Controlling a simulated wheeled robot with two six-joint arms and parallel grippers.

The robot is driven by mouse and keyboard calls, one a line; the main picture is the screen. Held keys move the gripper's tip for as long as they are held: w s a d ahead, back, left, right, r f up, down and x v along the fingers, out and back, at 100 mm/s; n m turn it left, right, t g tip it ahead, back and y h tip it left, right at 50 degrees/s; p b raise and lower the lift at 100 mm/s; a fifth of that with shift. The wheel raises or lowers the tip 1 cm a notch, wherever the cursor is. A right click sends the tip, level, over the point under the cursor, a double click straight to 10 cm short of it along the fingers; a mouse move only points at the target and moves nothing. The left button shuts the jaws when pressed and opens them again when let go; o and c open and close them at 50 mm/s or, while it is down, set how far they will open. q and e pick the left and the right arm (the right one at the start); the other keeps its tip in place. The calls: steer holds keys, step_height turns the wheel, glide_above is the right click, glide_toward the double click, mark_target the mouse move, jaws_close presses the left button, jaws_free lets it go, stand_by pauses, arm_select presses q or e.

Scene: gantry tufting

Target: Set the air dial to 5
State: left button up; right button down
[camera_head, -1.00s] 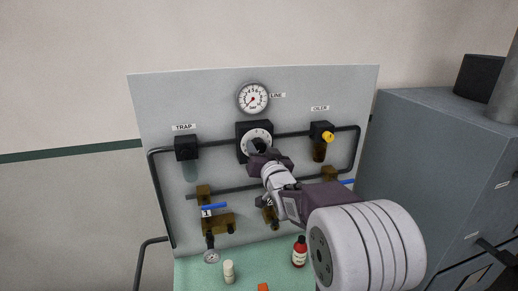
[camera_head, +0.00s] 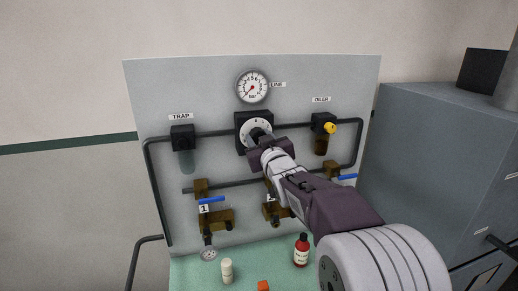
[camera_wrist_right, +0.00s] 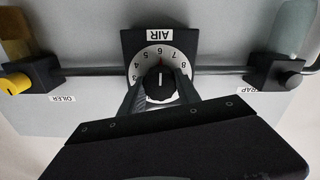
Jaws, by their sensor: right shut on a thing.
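The air dial (camera_wrist_right: 160,84) is a round black knob with a white pointer line, set in a numbered grey ring on a black square block labelled AIR. In the head view the dial (camera_head: 256,128) sits at the panel's upper middle, partly hidden by my gripper. My right gripper (camera_wrist_right: 161,92) has its two dark fingers on either side of the knob, shut on it. My left gripper is not in view.
A round LINE gauge (camera_head: 252,87) is above the dial, its red needle pointing lower left. The trap (camera_head: 183,138) is left and the oiler (camera_head: 323,123) with a yellow knob right. Blue-handled valves, pipes and a red bottle (camera_head: 301,250) are below. A grey cabinet (camera_head: 430,170) stands right.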

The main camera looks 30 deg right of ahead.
steer(key=n+b, duration=0.2)
steer(key=n, duration=0.1)
steer(key=shift+f+b, duration=0.1)
steer(key=shift+b, duration=0.25)
steer(key=shift+n+b, duration=0.75)
steer(key=shift+n, duration=1.05)
steer(key=c, duration=0.9)
jaws_free()
steer(key=shift+s, duration=0.1)
